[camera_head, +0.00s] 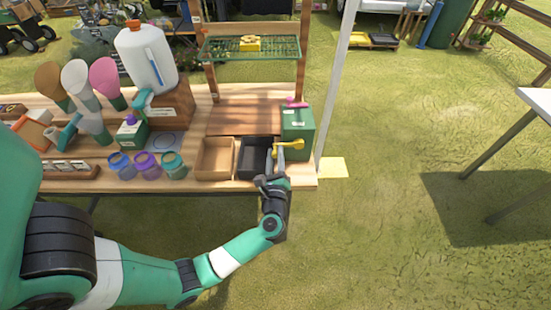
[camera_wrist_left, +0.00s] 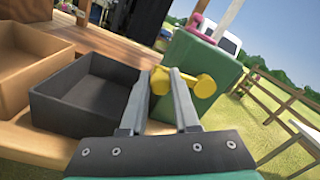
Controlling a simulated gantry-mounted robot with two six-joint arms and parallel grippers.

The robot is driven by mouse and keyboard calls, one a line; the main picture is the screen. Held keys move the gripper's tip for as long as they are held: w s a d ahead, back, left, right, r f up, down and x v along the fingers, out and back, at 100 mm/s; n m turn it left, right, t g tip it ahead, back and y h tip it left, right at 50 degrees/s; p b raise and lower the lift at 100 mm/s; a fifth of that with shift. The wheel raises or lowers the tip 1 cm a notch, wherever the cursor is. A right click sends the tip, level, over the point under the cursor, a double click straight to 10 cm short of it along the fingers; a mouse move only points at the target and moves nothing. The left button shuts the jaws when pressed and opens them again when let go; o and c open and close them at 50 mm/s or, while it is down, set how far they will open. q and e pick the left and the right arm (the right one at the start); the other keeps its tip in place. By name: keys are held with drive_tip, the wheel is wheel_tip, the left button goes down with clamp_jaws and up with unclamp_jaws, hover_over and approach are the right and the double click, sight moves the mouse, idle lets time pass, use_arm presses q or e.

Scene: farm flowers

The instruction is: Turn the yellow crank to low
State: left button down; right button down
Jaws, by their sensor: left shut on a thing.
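The yellow crank (camera_head: 290,145) sticks out from the front of a green box (camera_head: 298,124) at the right end of the wooden table. In the left wrist view the crank (camera_wrist_left: 203,85) has a round hub on the green box and a knob at its left end. My left gripper (camera_head: 276,156) is shut on the crank's knob, with one finger on each side; the gripper also shows in the left wrist view (camera_wrist_left: 160,82). No low mark can be made out on the box. My right gripper is not in view.
A black tray (camera_head: 251,158) and a light wooden tray (camera_head: 213,160) stand left of the crank. Several small colored jars are further left. A pink handle (camera_head: 297,103) sits on top of the green box. A pale post (camera_head: 337,85) rises right of the box.

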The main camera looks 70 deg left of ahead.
use_arm(q)
drive_tip(key=shift+f, duration=0.15)
idle(0.3)
drive_tip(key=c, duration=0.7)
unclamp_jaws()
drive_tip(key=shift+o, duration=0.2)
drive_tip(key=v, duration=1.1)
drive_tip(key=shift+d+p, duration=0.3)
drive_tip(key=shift+p, duration=0.15)
